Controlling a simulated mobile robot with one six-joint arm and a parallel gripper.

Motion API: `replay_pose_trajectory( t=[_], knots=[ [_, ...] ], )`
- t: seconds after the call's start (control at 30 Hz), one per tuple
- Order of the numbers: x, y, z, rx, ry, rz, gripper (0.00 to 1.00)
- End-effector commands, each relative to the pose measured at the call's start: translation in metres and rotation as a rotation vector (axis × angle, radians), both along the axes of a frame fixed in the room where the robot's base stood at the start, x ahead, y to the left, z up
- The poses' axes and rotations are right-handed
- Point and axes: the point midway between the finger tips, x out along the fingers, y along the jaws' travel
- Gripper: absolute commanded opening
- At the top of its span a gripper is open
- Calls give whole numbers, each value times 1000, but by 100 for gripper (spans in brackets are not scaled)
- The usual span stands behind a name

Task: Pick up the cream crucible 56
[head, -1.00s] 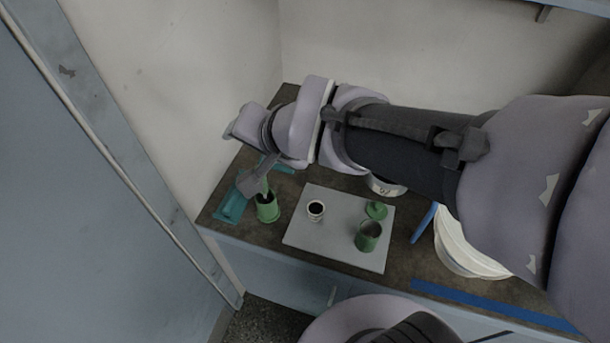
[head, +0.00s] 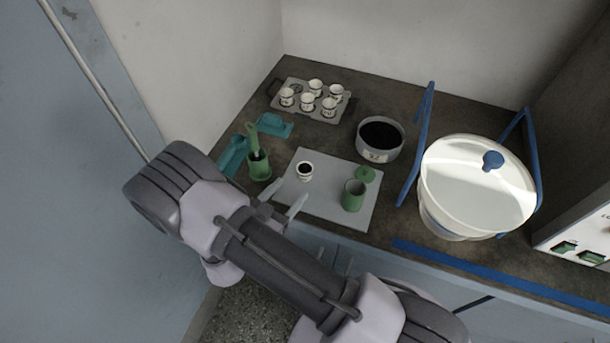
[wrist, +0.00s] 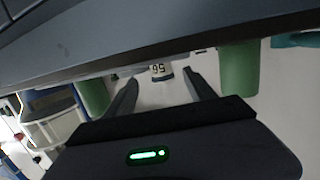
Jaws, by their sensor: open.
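The cream crucible 56 (head: 304,170) is a small pale cup with dark contents, standing on the grey board (head: 330,212). In the wrist view its numbered side (wrist: 160,72) shows between my fingers, farther out than their tips. My gripper (head: 284,196) is open and empty at the board's front left edge, in front of the crucible and apart from it. Both fingers also show in the wrist view (wrist: 160,80).
A green cup (head: 354,195) and a green lid (head: 365,174) are on the board, right of the crucible. A green holder (head: 259,166) stands left. Several cups fill a tray (head: 318,106) behind. A dark-filled pan (head: 380,138) and a large white vessel (head: 475,190) stand right.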

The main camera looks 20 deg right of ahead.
Motion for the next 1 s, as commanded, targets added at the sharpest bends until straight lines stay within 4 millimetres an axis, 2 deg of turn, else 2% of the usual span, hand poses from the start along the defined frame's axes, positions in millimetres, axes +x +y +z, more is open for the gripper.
replay_pose_trajectory(
  t=[0.03, 0.23, 0.5, 0.73, 0.77, 1.0],
  knots=[
    [7, -8, -4, 0, 0, -3, 64],
    [22, -25, -6, 1, 0, -1, 64],
    [56, -62, -14, 1, 0, -3, 64],
    [60, -64, -13, 1, 1, 1, 64],
    [60, -64, -13, 1, 1, 1, 62],
    [59, -64, -13, 1, 1, 1, 14]
  ],
)
